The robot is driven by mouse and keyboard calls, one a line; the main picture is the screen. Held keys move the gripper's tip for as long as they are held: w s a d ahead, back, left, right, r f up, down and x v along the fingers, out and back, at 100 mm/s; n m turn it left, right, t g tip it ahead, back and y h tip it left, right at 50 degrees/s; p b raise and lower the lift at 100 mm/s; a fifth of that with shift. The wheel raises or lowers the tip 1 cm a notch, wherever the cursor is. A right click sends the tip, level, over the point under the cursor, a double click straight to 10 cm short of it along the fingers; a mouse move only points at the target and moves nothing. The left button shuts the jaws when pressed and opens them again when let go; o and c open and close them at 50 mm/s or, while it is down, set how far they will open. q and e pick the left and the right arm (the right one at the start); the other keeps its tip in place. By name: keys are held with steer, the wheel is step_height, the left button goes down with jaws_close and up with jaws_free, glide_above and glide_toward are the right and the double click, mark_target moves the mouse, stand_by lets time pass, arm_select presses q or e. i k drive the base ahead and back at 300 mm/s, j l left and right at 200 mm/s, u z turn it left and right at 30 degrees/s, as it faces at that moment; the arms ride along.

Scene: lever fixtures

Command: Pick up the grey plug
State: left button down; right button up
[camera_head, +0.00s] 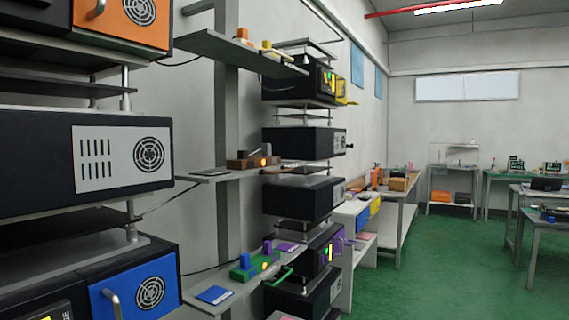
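I cannot make out a clear grey plug in the head view. A small dark grey upright piece (252,150) stands at the brown fixture block (240,164) on the middle wall shelf; it is too small to tell whether it is a plug. The block has a lit orange light. Neither of my grippers is in view.
The middle shelf (203,177) and the upper shelf (238,52) stick out from the wall. Below, a green fixture (252,266) stands near a blue flat item (214,295). Black racked units (75,160) fill the left.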

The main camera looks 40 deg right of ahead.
mark_target(266, 148)
steer(key=z, duration=1.1)
